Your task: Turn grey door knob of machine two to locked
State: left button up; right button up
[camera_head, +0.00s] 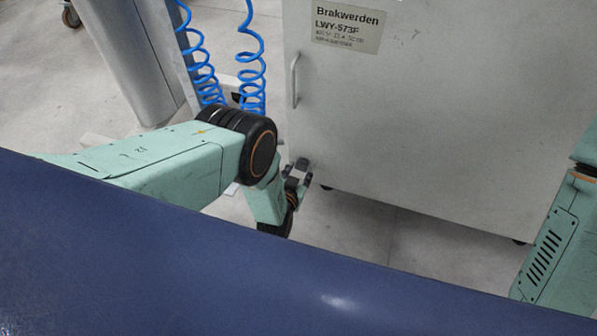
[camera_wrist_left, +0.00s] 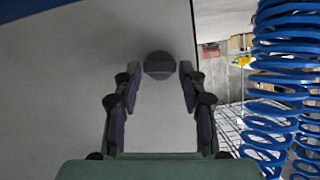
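The grey machine (camera_head: 450,110) is a large cabinet labelled "Brakwerden LWY-573F". In the left wrist view its pale panel (camera_wrist_left: 60,90) carries a round dark grey knob (camera_wrist_left: 160,66) with a raised grip bar that looks roughly level. My left gripper (camera_wrist_left: 158,78) is open, its two fingers apart on either side of the knob in the picture. I cannot tell whether they touch it. In the head view my left gripper (camera_head: 298,175) is at the cabinet's lower left edge, and I cannot make out the knob there. My right gripper is out of view.
A vertical handle (camera_head: 294,80) sits on the cabinet's left edge. Blue coiled hoses (camera_head: 250,75) hang left of it and show close by in the left wrist view (camera_wrist_left: 275,90). A grey column (camera_head: 135,55) stands further left. Bare floor (camera_head: 360,235) lies below the cabinet.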

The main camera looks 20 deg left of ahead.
pick_arm(q)
jog(key=c, duration=0.7)
jog(key=shift+a+n+h, duration=0.1)
jog(key=shift+n+h, duration=0.3)
jog(key=shift+n, duration=0.3)
jog(key=o, duration=1.1)
jog(key=shift+o, duration=0.2)
jog(key=v, duration=1.2)
jog(key=shift+a+r, duration=0.1)
